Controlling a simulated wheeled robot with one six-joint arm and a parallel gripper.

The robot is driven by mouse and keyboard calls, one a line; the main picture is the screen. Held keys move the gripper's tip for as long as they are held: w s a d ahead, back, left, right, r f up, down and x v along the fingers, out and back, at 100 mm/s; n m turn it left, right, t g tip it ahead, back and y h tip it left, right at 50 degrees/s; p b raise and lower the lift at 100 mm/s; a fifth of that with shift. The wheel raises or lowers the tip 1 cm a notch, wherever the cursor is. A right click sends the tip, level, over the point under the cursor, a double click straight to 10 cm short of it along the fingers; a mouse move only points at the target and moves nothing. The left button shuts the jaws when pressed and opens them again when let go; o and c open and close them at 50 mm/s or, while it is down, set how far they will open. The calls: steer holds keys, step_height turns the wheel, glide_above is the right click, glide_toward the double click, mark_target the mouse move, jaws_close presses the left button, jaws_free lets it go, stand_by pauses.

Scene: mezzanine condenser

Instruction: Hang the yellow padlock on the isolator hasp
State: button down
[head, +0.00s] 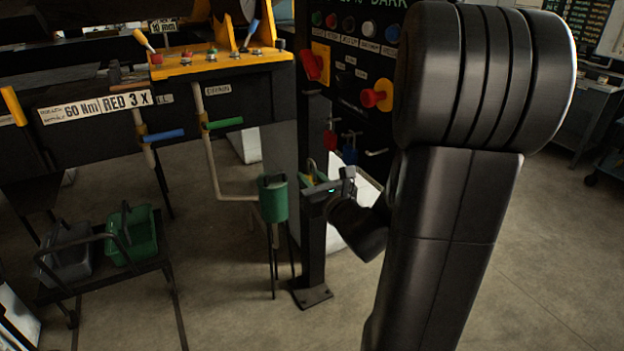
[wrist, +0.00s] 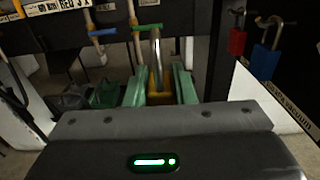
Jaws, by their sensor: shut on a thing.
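My gripper (head: 318,182) is low in front of the black panel, beside the dark post. In the wrist view its green fingers (wrist: 159,88) are shut on the yellow padlock (wrist: 160,82), whose grey shackle points up. The padlock shows only as a small yellow patch in the head view (head: 310,173). On the panel are a red handle on a yellow plate (head: 322,54) and a red knob on a yellow plate (head: 375,98). I cannot make out the isolator hasp clearly. The padlock is apart from both plates, below them.
A red padlock (wrist: 237,42) and a blue padlock (wrist: 265,60) hang on the panel at right. A green can (head: 273,199) stands left of my gripper. A green crate (head: 145,246) and grey crate (head: 65,264) sit at lower left.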

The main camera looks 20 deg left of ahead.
steer(key=shift+r+p, duration=0.5)
steer(key=shift+r, duration=0.3)
steer(key=s+a+b, duration=0.3)
steer(key=s+a, duration=0.1)
steer(key=s, duration=0.2)
steer(key=shift+a+r, duration=0.2)
steer(key=shift+a, duration=0.1)
stand_by(1.3)
